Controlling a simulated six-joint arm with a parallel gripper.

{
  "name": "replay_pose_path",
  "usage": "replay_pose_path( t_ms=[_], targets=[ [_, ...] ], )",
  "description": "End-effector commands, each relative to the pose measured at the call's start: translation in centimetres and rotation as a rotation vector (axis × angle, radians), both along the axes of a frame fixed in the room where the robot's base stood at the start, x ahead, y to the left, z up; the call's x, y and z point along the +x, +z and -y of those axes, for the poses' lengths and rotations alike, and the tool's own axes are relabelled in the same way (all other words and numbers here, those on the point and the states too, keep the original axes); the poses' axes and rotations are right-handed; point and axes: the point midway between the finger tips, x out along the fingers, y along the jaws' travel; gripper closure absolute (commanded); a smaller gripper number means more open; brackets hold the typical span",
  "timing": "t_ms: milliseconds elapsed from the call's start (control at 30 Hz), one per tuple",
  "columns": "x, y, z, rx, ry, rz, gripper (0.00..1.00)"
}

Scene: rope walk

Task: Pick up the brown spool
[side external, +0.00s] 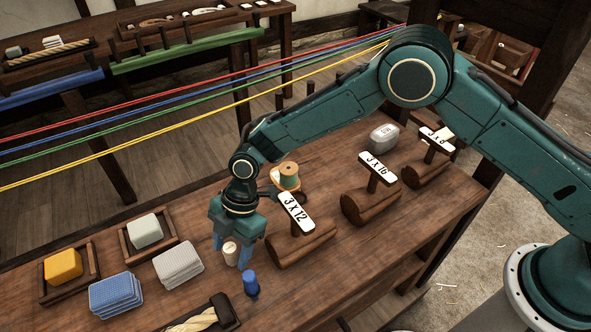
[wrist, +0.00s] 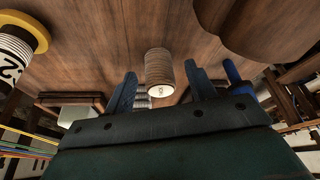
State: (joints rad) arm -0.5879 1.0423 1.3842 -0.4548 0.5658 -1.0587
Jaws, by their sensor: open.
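The brown spool (wrist: 160,72) stands upright on the wooden table, with ribbed brown sides and a pale end in the wrist view. In the side view a small cream-and-tan cylinder (side external: 231,253), which looks like the same spool, is at my fingers. My gripper (side external: 232,247) is open and points down at it, one finger on either side. The wrist view also shows my gripper (wrist: 162,90) with the spool between the fingers and gaps on both sides. Part of the spool is hidden by the fingers in the side view.
A dark blue peg-like piece (side external: 250,283) stands close beside my gripper. A wooden log holder with a 3 x 12 sign (side external: 297,213) is close on the right.

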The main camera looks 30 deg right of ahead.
Motion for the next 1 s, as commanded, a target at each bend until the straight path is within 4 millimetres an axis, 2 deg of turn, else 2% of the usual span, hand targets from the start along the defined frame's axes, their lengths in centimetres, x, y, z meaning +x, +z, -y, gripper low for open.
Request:
replay_pose_path(
  t_ms=[467,500,733,1000],
  targets=[
    [-0.02,-0.04,-0.05,0.0,0.0,0.0,0.44],
    [-0.02,-0.04,-0.05,0.0,0.0,0.0,0.46],
    [-0.01,-0.05,-0.04,0.0,0.0,0.0,0.91],
    [-0.01,-0.01,-0.05,0.0,0.001,0.0,0.92]
  ],
)
